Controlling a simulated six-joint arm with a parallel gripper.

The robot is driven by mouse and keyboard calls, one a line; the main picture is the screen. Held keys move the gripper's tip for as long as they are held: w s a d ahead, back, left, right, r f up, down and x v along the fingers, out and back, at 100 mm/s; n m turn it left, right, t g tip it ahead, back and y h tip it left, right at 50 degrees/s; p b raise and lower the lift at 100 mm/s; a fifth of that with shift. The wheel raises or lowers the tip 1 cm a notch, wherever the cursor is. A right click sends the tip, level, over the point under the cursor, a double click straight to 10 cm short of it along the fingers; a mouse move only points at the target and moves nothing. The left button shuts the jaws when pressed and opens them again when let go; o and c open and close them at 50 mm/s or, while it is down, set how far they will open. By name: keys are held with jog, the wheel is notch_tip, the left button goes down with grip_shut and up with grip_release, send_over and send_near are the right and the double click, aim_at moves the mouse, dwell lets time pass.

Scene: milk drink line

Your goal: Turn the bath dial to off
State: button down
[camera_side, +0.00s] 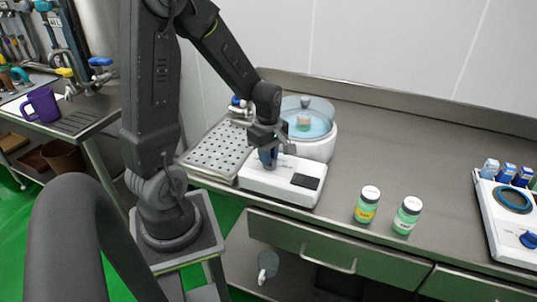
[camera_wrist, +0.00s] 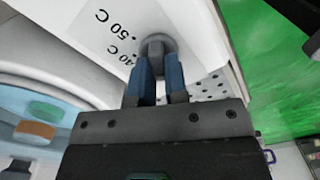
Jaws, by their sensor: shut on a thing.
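The bath (camera_side: 320,148) is a round white vessel with blue water, standing on the counter behind a white control box (camera_side: 262,183). The box has a dark panel on its right end. My gripper (camera_side: 268,158) points down at the box's left part, and its blue fingers are shut on the dial, which they hide in the side view. In the wrist view the grey round dial (camera_wrist: 158,42) sits between the fingertips. Printed marks reading 40 C and 50 C (camera_wrist: 108,30) show beside it. The off mark cannot be seen.
A perforated metal tray (camera_side: 215,148) lies left of the box. Two lidded green jars (camera_side: 367,205) (camera_side: 407,215) stand to the right near the counter's front edge. A white device with a blue knob (camera_side: 512,222) is at far right. The counter (camera_side: 410,145) between is clear.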

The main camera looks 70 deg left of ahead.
jog(key=shift+n, duration=0.6)
jog(key=c, duration=1.1)
grip_release()
jog(key=shift+c, duration=0.2)
notch_tip(320, 180, up, 14)
jog(key=s+d+r+m+t, duration=0.1)
jog(key=s+d+m+t, duration=0.1)
jog(key=d+m, duration=0.6)
jog(key=s+d+r+m+t, duration=0.2)
jog(key=d+m, duration=0.6)
jog(key=m, duration=0.6)
jog(key=s+t, duration=0.1)
jog(key=s, duration=0.1)
jog(key=shift+s+d+r+m+t, duration=0.15)
jog(key=shift+s+r+m+t, duration=0.15)
jog(key=shift+s+m, duration=0.1)
